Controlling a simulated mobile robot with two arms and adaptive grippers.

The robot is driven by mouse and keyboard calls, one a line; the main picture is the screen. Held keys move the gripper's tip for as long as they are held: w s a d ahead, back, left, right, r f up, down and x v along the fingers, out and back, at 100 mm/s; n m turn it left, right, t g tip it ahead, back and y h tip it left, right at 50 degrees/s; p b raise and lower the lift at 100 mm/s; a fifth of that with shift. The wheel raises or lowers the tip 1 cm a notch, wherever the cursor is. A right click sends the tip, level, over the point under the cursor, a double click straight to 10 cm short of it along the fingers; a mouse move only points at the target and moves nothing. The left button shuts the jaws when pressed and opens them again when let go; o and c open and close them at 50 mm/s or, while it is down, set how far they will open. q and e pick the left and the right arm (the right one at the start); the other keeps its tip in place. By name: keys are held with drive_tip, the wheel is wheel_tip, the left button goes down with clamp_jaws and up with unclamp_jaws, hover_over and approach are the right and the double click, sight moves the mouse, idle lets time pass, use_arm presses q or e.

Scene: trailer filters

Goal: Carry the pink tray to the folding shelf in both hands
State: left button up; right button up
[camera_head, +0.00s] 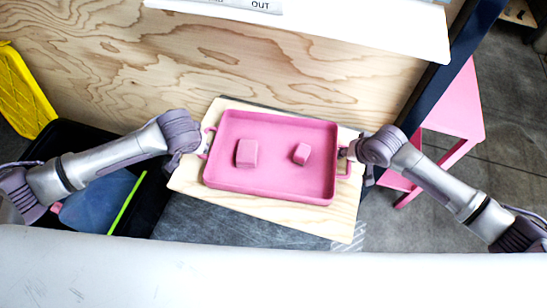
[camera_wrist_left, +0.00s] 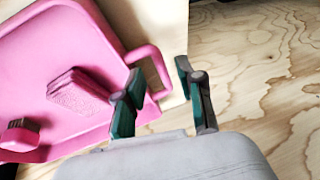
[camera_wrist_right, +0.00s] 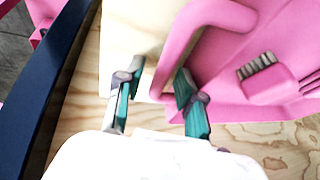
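The pink tray (camera_head: 270,190) sits on a pale wooden board (camera_head: 340,225), which may be the folding shelf; I cannot tell. It holds a larger pink block (camera_head: 246,153) and a smaller pink piece (camera_head: 301,154), which shows grey bristles in the right wrist view (camera_wrist_right: 268,82). My left gripper (camera_head: 199,143) is at the tray's left handle; in the left wrist view its fingers (camera_wrist_left: 158,88) are apart, with the handle (camera_wrist_left: 148,62) near and between them. My right gripper (camera_head: 350,150) is at the right handle (camera_wrist_right: 180,42), its fingers (camera_wrist_right: 158,85) apart on either side of it.
A plywood wall (camera_head: 230,60) stands behind the board, with a dark blue post (camera_head: 440,85) at its right. A pink stool (camera_head: 455,110) stands on the floor to the right. A black bin (camera_head: 80,140) and a yellow crate (camera_head: 22,90) are at the left.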

use_arm(q)
drive_tip(key=v, duration=0.6)
use_arm(e)
drive_tip(key=v, duration=1.2)
use_arm(q)
drive_tip(key=shift+s+r, duration=0.1)
drive_tip(key=shift+r, duration=0.15)
use_arm(e)
drive_tip(key=shift+r, duration=0.15)
